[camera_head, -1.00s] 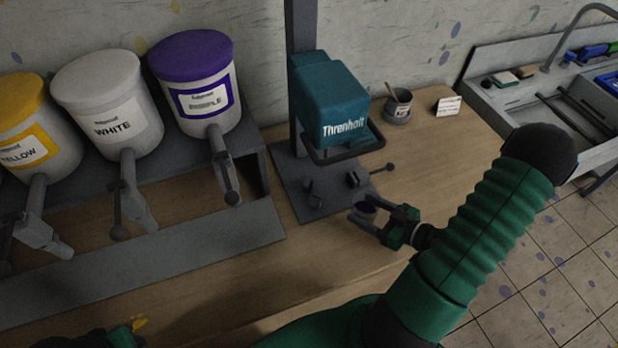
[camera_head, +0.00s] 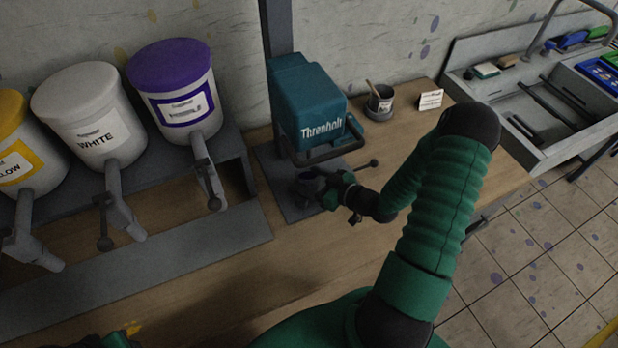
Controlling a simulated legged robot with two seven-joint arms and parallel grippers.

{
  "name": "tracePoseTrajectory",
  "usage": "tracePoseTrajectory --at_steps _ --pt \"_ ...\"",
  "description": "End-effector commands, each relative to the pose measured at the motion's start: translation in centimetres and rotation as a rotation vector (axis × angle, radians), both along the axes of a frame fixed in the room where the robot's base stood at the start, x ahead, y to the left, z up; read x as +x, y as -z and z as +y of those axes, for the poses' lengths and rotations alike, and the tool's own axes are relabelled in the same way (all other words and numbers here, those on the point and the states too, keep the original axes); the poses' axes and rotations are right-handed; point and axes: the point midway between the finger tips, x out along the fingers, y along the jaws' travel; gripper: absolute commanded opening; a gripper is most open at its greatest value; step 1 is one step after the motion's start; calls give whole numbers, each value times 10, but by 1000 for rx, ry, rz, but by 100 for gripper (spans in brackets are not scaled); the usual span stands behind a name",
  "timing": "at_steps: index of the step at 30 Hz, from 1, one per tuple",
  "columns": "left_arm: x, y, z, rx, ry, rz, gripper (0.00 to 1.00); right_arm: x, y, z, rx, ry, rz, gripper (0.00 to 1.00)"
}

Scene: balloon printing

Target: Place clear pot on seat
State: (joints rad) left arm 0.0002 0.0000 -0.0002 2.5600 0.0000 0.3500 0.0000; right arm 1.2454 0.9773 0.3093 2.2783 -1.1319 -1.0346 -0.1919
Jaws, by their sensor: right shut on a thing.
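The clear pot (camera_head: 309,183) is a small cup that looks dark here, low in front of the teal Threnholt machine (camera_head: 308,105). My right gripper (camera_head: 318,190) is shut on it from the right. The pot is over the machine's grey base plate (camera_head: 285,206), where the seat is, below the dark looped handle. The gripper and the pot hide the seat, so I cannot tell whether the pot touches it. A bit of my left arm's end (camera_head: 116,341) shows at the bottom left edge; its fingers are not clear.
Yellow, white (camera_head: 92,115) and purple-lidded (camera_head: 172,88) tubs with spouts stand on a grey rack at the left. A dark cup (camera_head: 380,100) and a small card (camera_head: 430,99) stand right of the machine. A sink (camera_head: 560,105) is at the far right.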

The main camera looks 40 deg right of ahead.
Motion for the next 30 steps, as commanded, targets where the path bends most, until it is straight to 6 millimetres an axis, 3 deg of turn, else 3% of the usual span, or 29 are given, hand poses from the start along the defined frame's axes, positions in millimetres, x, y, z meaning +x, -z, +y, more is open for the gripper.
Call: tracePoseTrajectory --at_steps 14,15,19,27,30 --pt "0 9 0 0 0 0 36 -1 11 2 -3 1 -1 12" --pt "0 9 0 0 0 0 36 -1 11 2 -3 1 1 68" --pt "0 9 0 0 0 0 36 -1 11 0 -1 1 0 85" --pt "0 8 0 0 0 0 36 -1 11 0 -1 1 0 85" --pt "0 1 0 0 1 0 36 -1 2 0 -1 1 -1 85"
